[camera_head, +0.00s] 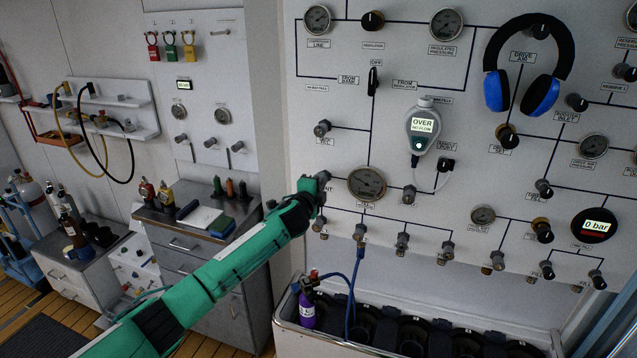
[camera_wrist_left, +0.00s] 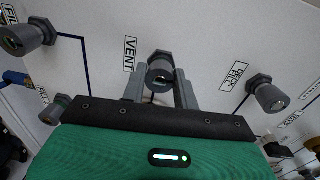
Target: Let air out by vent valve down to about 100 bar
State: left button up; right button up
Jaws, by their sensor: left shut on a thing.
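The vent valve (camera_head: 323,176) is a small grey knob on the white panel. It also shows in the left wrist view (camera_wrist_left: 160,70), beside the VENT label (camera_wrist_left: 130,54). My left gripper (camera_head: 316,188) is at this knob, and in the left wrist view its two fingers (camera_wrist_left: 160,90) stand on either side of it, shut on it. A round dial gauge (camera_head: 367,183) sits just right of the valve; its needle is too small to read. A purple cylinder (camera_head: 307,311) with a blue hose (camera_head: 354,290) stands in the trough below.
Several other grey valves, such as one above (camera_head: 321,128) and one at lower right (camera_head: 402,240), surround the gripper. A hand-held meter (camera_head: 423,125) reads OVER, NO FLOW. A black digital gauge (camera_head: 594,225) reads 0 bar. Headphones (camera_head: 527,62) hang at upper right.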

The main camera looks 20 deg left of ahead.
pick_arm(q)
jog(key=shift+m+p, duration=0.45)
jog(key=shift+m, duration=1.15)
jog(key=o, duration=1)
jog(key=shift+c, duration=0.2)
jog(key=s+b, duration=0.4)
jog(key=s, duration=1)
jog(key=shift+a+r, duration=0.15)
jog(key=shift+r, duration=0.2)
jog(key=shift+w, duration=0.1)
